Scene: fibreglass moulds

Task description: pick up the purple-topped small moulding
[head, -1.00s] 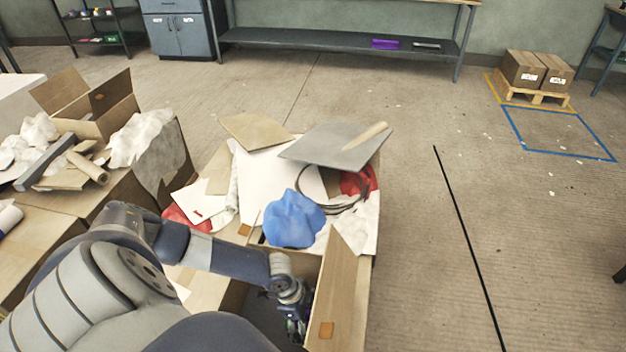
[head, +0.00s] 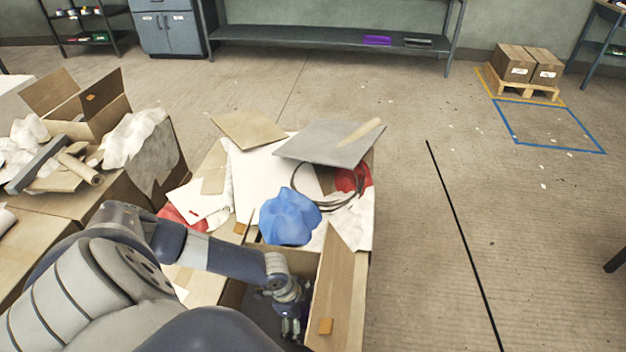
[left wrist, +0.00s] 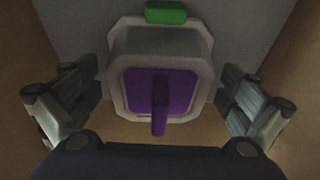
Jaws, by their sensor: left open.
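The purple-topped small moulding (left wrist: 150,88) is in the left wrist view, a pale grey eight-sided piece with a purple square top and a raised purple bar. It is inside a cardboard box (head: 340,285); in the head view I cannot make it out. My left gripper (left wrist: 160,92) is open, one finger on each side of the moulding, with gaps between. In the head view the left gripper (head: 291,326) reaches down into the box. My right gripper is not in view.
A green piece (left wrist: 166,13) is at the far side of the moulding. The box walls are close around my gripper. Behind the box lie a blue crumpled piece (head: 289,217), a grey board (head: 325,145) and black cable. Floor to the right is mostly clear.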

